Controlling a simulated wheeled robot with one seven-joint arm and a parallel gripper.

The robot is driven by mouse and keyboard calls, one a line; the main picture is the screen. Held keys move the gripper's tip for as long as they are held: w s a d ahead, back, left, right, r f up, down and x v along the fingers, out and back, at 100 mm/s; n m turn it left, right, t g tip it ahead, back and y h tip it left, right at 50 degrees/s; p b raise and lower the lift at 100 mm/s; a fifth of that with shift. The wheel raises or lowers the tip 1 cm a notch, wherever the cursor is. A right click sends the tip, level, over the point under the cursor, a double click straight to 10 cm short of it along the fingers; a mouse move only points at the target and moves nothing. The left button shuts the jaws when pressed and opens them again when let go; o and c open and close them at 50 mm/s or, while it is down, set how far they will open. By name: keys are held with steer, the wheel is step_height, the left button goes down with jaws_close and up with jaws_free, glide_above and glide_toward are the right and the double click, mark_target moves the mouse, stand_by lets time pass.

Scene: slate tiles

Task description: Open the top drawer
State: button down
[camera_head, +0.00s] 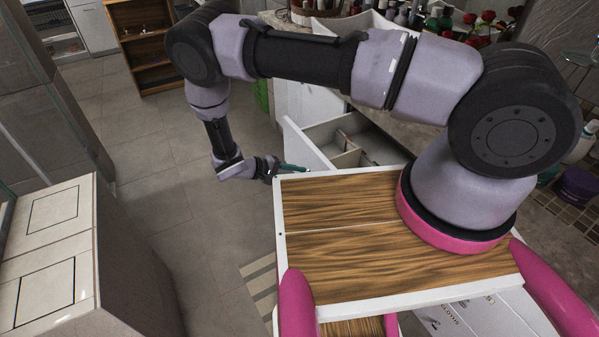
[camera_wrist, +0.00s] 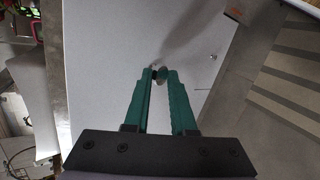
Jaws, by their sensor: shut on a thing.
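The top drawer is a white drawer that stands pulled out from the cabinet under the counter; its front panel (camera_head: 302,143) is angled toward the left, and its open inside with pale dividers (camera_head: 345,142) shows. My gripper (camera_head: 294,168) is at the outer face of this front panel. In the wrist view, the white drawer front (camera_wrist: 95,70) fills much of the picture. The teal fingers of my gripper (camera_wrist: 160,76) are closed on a small dark knob (camera_wrist: 154,73) on it. My own body hides the near part of the drawer.
The counter (camera_head: 385,120) above the drawer holds bottles and red flowers (camera_head: 487,17). A pale cabinet (camera_head: 75,250) stands at the lower left. A wooden shelf (camera_head: 148,50) stands at the back. The tiled floor (camera_head: 160,170) between them is clear. A striped mat (camera_wrist: 285,75) lies on the floor.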

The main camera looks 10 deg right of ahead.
steer(key=c, duration=0.7)
jaws_free()
steer(key=shift+c, duration=0.2)
steer(key=v, duration=1.1)
steer(key=shift+d, duration=0.1)
